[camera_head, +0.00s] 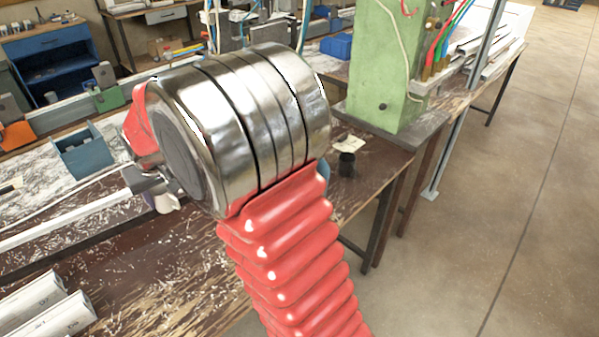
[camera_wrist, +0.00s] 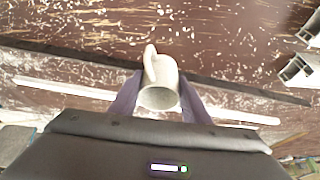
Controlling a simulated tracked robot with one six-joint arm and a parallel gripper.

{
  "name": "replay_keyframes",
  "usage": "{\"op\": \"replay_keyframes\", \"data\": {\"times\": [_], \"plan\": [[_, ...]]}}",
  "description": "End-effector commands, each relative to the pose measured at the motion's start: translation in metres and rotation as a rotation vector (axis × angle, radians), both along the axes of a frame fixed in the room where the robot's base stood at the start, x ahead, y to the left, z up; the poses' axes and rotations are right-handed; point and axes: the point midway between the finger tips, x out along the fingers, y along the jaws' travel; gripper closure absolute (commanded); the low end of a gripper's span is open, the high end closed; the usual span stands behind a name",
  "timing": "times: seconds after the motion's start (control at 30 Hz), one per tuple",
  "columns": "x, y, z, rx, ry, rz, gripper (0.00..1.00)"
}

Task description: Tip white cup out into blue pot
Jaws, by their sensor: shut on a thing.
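The white cup (camera_wrist: 161,78) is between the fingers of my gripper (camera_wrist: 158,96) in the wrist view, and the gripper is shut on it. The cup's handle points to the top of the picture and its round mouth faces the lower edge; what is inside cannot be made out. In the head view a small pale part of the cup (camera_head: 165,202) shows below my arm, and the rest is hidden. A blue rounded edge, perhaps the blue pot (camera_head: 325,168), shows just right of my arm in the head view; most of it is hidden. No pot shows in the wrist view.
A small black cup (camera_head: 347,164) stands near the bench's right edge, by a yellowish paper (camera_head: 349,144). A blue open bin (camera_head: 84,151) stands at left. Pale profiles (camera_head: 45,305) lie at front left, also in the wrist view (camera_wrist: 298,70). A green column (camera_head: 385,65) stands behind.

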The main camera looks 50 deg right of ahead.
Motion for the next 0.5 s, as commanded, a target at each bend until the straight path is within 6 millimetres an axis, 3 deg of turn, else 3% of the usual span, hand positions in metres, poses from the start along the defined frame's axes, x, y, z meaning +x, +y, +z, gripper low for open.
{"op": "replay_keyframes", "data": {"times": [0.5], "plan": [[-0.012,-0.066,-0.001,-0.001,0.0,-0.359,0.85]]}}
